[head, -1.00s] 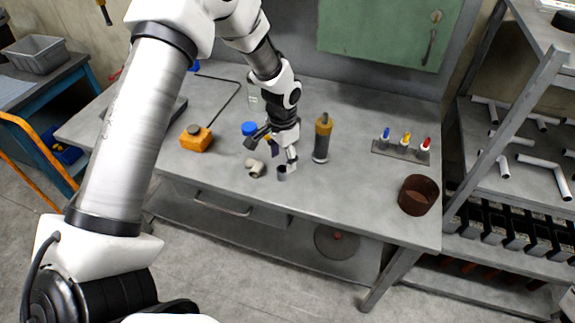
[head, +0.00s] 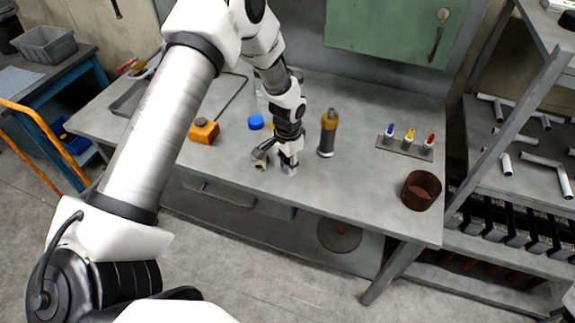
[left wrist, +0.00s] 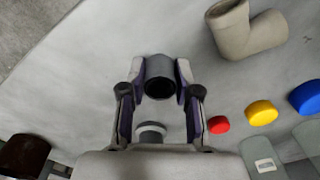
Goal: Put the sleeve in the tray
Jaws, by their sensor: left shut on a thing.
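The sleeve (left wrist: 160,66) is a short grey tube with a dark bore, between the fingers of my left gripper (left wrist: 160,82) in the left wrist view. In the head view my left gripper (head: 289,166) is low over the front part of the bench, shut on the sleeve, which its fingers mostly hide. A shallow dark-grey tray (head: 124,101) lies at the left end of the bench, partly hidden behind my left arm.
A beige elbow fitting (left wrist: 240,32) lies close beside the gripper. Red (left wrist: 219,125), yellow (left wrist: 261,113) and blue (left wrist: 306,97) caps are nearby. An orange-topped cylinder (head: 328,133) stands to the right, an orange box (head: 204,131) to the left.

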